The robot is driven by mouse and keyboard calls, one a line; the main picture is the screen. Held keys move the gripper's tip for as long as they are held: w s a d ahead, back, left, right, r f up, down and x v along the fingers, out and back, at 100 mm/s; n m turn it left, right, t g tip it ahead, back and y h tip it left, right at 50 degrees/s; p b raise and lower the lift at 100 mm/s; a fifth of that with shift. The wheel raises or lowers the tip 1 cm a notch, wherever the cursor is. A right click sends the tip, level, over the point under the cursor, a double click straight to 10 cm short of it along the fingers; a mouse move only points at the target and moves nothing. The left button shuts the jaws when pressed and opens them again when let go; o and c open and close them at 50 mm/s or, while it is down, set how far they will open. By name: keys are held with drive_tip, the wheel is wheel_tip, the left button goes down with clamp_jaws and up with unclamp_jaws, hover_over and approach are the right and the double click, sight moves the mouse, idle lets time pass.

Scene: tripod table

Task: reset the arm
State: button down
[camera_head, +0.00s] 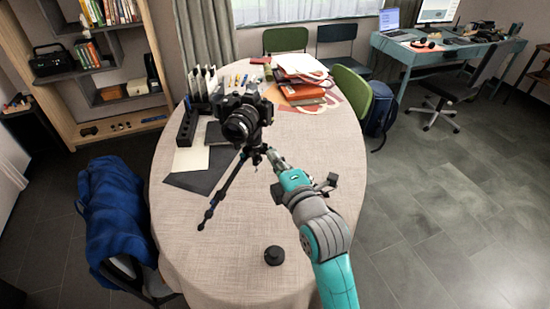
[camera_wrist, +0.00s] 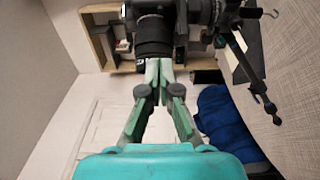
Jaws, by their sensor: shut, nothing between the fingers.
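My gripper (camera_head: 274,157) is at the end of my teal arm, above the middle of the round table (camera_head: 330,215). In the wrist view my gripper (camera_wrist: 158,66) has its fingertips together, with nothing seen between them. A black camera (camera_head: 240,118) sits on a tripod (camera_head: 224,186) on the table. In the head view the fingertips are close beside the tripod's head, and contact cannot be told. The wrist view shows the camera (camera_wrist: 152,35) just beyond the fingertips. A small black round cap (camera_head: 275,255) lies at the table's near side.
Red books and papers (camera_head: 303,82) are stacked at the table's far side. A black holder (camera_head: 187,122) and dark sheet (camera_head: 200,180) lie left of the tripod. Chairs surround the table, one with a blue jacket (camera_head: 112,210). The table's right side is mostly bare.

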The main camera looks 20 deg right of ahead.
drive_tip(key=shift+f, duration=0.1)
drive_tip(key=s+f+m+g+h, duration=0.15)
drive_tip(key=s+f+m, duration=0.75)
drive_tip(key=s+f, duration=0.9)
drive_tip(key=s+r+m+g, duration=0.1)
drive_tip(key=s+m, duration=0.8)
drive_tip(key=s, duration=1.7)
drive_tip(key=shift+s+m+g, duration=0.3)
drive_tip(key=shift+s+g, duration=0.05)
